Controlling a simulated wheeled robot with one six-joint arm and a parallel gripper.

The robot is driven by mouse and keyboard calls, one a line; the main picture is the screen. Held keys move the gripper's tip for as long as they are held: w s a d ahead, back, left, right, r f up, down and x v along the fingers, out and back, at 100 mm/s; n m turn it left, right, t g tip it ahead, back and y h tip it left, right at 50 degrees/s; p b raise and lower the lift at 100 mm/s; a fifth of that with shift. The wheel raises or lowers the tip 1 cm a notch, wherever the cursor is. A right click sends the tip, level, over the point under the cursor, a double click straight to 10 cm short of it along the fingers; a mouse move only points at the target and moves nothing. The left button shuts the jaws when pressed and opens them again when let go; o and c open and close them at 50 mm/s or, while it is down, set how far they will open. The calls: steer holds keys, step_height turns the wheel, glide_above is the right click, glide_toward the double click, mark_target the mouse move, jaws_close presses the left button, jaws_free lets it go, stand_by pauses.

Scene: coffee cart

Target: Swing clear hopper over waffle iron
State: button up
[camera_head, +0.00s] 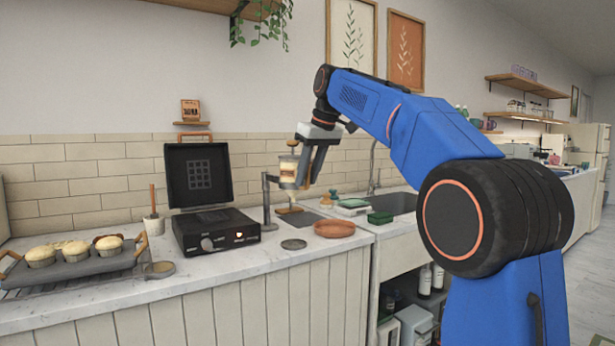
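The waffle iron (216,237) stands on the counter with its black lid (199,176) raised. The clear hopper (288,170) holds pale batter and hangs upright from a swing arm on a dark post (266,202), to the right of the waffle iron. The hopper is over the counter, not over the iron. My gripper (304,183) points down at the hopper's right side, its fingers overlapping the hopper's edge in the picture. I cannot tell whether they touch or grip it, or how far apart the tips are.
A muffin tray (72,268) sits at the left, with a crock (154,223) between it and the iron. A terracotta dish (334,229) and a dark disc (293,244) lie right of the iron. A sink (395,203) is farther right.

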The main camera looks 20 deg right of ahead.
jaws_close()
